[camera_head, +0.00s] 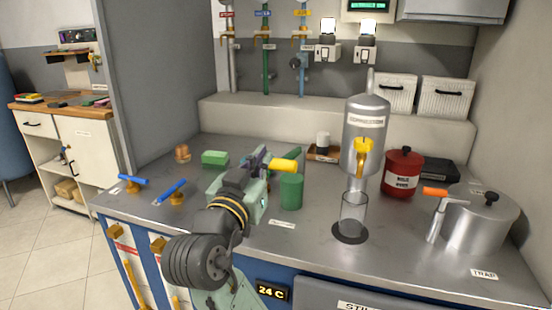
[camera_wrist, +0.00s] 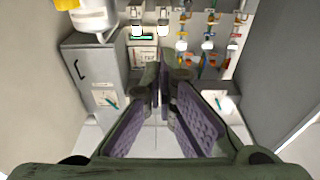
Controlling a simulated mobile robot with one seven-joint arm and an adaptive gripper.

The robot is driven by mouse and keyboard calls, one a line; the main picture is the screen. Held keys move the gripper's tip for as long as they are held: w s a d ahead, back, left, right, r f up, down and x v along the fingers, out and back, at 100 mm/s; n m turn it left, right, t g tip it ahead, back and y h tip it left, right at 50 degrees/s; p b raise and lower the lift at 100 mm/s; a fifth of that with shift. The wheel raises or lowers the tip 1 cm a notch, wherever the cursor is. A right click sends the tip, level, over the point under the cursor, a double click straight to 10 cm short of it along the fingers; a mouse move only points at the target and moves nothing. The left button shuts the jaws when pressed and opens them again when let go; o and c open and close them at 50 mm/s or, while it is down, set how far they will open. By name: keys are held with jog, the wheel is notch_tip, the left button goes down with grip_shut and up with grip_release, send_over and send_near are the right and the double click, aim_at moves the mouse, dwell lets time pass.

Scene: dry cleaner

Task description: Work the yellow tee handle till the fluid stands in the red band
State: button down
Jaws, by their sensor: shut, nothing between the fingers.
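A yellow tee handle (camera_head: 362,150) sits on the front of a grey metal vessel (camera_head: 367,106) that stands over the counter. A clear glass cylinder (camera_head: 354,212) stands below the vessel on a dark round base. I cannot make out a red band or a fluid level on it. My gripper (camera_head: 264,158) is shut and empty, over the counter left of the vessel and apart from the tee handle. In the wrist view its purple-padded fingers (camera_wrist: 160,78) meet in the middle. A yellow part (camera_wrist: 66,4) by a pale rounded vessel (camera_wrist: 92,18) shows at the upper left there.
A yellow cylinder (camera_head: 285,165) and a green cup (camera_head: 291,192) are close to my gripper. A red pot (camera_head: 402,174) and a metal pot (camera_head: 482,222) with an orange-handled lever (camera_head: 435,192) stand right. Blue-handled taps (camera_head: 172,190) are left. The front counter is mostly clear.

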jog(key=shift+w, duration=0.1)
jog(key=p+x, duration=0.3)
jog(key=x, duration=0.6)
notch_tip(320, 180, down, 4)
jog(key=shift+r, duration=0.1)
